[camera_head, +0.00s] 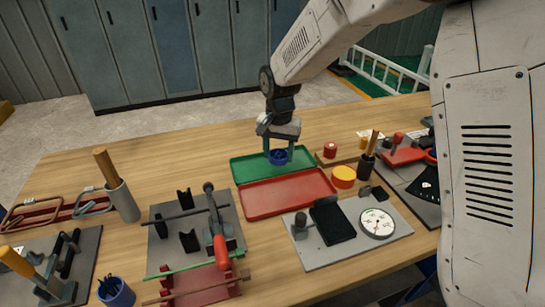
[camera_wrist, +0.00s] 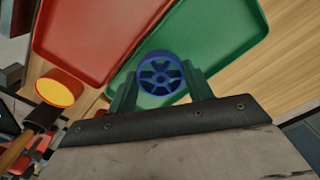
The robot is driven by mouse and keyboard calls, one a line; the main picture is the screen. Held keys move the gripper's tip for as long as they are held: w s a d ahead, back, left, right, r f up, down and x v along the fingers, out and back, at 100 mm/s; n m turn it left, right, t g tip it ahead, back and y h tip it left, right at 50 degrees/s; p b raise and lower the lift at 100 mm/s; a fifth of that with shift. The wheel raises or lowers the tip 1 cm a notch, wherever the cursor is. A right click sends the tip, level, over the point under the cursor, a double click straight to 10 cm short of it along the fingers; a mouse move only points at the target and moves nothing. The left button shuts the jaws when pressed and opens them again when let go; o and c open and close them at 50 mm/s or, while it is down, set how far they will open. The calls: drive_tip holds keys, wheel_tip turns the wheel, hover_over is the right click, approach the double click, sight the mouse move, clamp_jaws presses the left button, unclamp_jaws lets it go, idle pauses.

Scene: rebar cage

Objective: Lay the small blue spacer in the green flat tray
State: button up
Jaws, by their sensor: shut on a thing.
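The small blue spacer (camera_head: 278,156) is a round, spoked ring, and my gripper (camera_head: 278,148) is shut on it. In the wrist view the blue spacer (camera_wrist: 160,74) sits between the two green fingertips of my gripper (camera_wrist: 158,85). The green flat tray (camera_head: 245,168) lies on the table behind the red tray. My gripper holds the spacer over the green tray; I cannot tell whether the spacer touches its floor. The green tray also fills the upper right of the wrist view (camera_wrist: 225,40).
A red tray (camera_head: 288,193) lies right in front of the green one. A yellow-orange round piece (camera_head: 344,174) and a small red cylinder (camera_head: 330,150) stand to the right. A grey board with a dial gauge (camera_head: 377,223) lies nearer. The wood left of the green tray is clear.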

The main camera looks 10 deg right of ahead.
sight(273, 150)
drive_tip(key=shift+w+a+f, duration=0.1)
drive_tip(key=shift+w+a, duration=0.25)
drive_tip(key=shift+w, duration=0.2)
drive_tip(key=shift+w+a+f, duration=0.1)
drive_tip(key=shift+w+a, duration=0.2)
drive_tip(key=shift+w, duration=0.25)
drive_tip(key=shift+f, duration=1.65)
drive_tip(key=o, duration=0.9)
drive_tip(key=shift+f, duration=0.1)
drive_tip(key=shift+o, duration=0.2)
